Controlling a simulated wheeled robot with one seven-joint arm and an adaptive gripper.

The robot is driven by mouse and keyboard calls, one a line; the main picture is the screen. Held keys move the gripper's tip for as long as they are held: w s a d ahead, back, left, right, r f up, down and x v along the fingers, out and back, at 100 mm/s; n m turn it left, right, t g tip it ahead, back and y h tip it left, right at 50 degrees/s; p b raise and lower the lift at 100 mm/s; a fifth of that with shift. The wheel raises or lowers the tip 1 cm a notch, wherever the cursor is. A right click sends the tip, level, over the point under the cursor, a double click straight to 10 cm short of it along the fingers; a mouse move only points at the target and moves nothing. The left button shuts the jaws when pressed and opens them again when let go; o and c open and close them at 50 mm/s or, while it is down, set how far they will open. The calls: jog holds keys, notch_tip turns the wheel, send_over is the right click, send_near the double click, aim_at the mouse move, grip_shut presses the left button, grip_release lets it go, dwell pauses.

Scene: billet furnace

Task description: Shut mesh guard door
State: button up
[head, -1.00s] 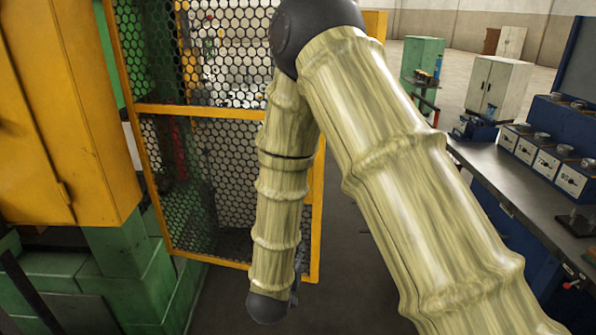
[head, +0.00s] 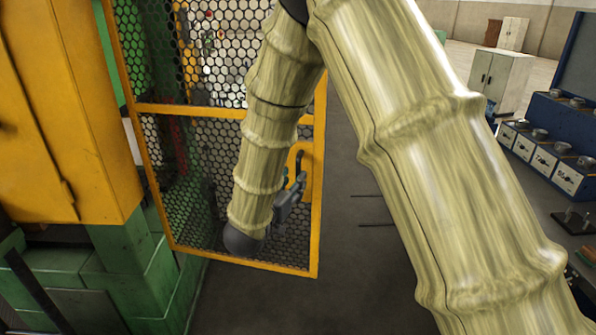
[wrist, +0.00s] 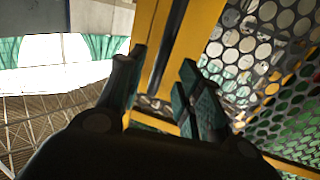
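The mesh guard door (head: 222,112) has a yellow frame with dark perforated mesh and stands at centre left in the head view. A yellow handle (head: 306,160) shows near its right edge. My gripper (head: 293,178) is at the door's right side, by the handle, partly hidden by my own arm. In the wrist view my gripper (wrist: 162,60) has its two fingers spread, with yellow bars of the door (wrist: 196,45) beyond and between them. I cannot tell whether a finger touches the handle. The mesh fills the right of the wrist view.
A yellow cabinet (head: 60,120) and green machine base (head: 130,270) stand left of the door. A workbench with blue control boxes (head: 550,150) is at the right, and a pale cabinet (head: 498,80) behind.

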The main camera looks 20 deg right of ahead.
aim_at(297, 175)
jog(key=shift+p+x, duration=0.45)
jog(key=shift+x, duration=1.75)
grip_shut()
